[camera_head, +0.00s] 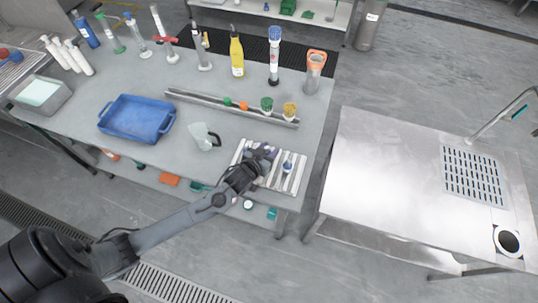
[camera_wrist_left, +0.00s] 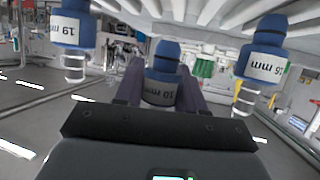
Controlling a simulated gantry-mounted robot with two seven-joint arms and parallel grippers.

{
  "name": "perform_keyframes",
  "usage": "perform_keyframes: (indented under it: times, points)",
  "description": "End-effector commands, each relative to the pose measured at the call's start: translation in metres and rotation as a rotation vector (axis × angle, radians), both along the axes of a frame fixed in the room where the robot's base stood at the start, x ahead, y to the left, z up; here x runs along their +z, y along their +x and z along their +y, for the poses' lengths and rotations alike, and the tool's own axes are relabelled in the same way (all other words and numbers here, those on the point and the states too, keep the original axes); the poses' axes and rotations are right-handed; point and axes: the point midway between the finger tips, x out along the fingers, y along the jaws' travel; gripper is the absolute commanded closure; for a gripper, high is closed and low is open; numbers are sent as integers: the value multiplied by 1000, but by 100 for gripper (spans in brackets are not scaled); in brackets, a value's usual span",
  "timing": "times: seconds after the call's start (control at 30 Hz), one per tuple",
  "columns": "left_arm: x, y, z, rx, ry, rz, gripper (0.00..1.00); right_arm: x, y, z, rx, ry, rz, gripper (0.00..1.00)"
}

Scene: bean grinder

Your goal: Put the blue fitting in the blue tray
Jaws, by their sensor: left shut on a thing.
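The blue tray (camera_head: 136,133) lies on the left part of the grey bench. My left gripper (camera_head: 262,153) is over the white slatted rack (camera_head: 292,184) at the bench's near right corner. In the left wrist view its purple fingers (camera_wrist_left: 160,95) are shut on a blue fitting (camera_wrist_left: 163,75) labelled 10 mm. Two other blue fittings with clear lower ends show to its left (camera_wrist_left: 72,28) and right (camera_wrist_left: 264,55). In the head view a blue fitting (camera_head: 287,166) shows at the rack beside the gripper; the held one is hard to make out there.
A clear beaker (camera_head: 202,137) with a dark handle stands between the rack and the tray. A metal rail (camera_head: 200,101) with small coloured items runs behind them. Bottles (camera_head: 237,55) and cylinders stand at the back.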

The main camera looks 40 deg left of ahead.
Motion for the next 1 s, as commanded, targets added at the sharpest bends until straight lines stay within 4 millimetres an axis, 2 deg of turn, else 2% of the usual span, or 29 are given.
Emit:
perform_keyframes:
  times: [0.1, 0.23, 0.67, 0.7, 0.87, 1.0]
  points:
    - [-18, 0, 0, 0, 1, 2, 91, -3, 0, 0, -2, 2, 0, 57]
    - [-29, 0, -1, 0, 0, 1, 91, -5, 0, 1, -3, 4, 1, 57]
    - [-34, 0, -1, -1, -1, 0, 91, -6, 0, 2, -6, 8, 1, 57]
    - [-34, 0, -1, -1, -1, 0, 60, -6, 0, 2, -6, 8, 1, 57]
    - [-34, 0, -1, -1, 0, 0, 36, -6, 0, 2, -6, 8, 1, 57]
    - [-34, 0, -1, 0, 0, 0, 36, -6, 0, 1, -4, 5, 1, 57]
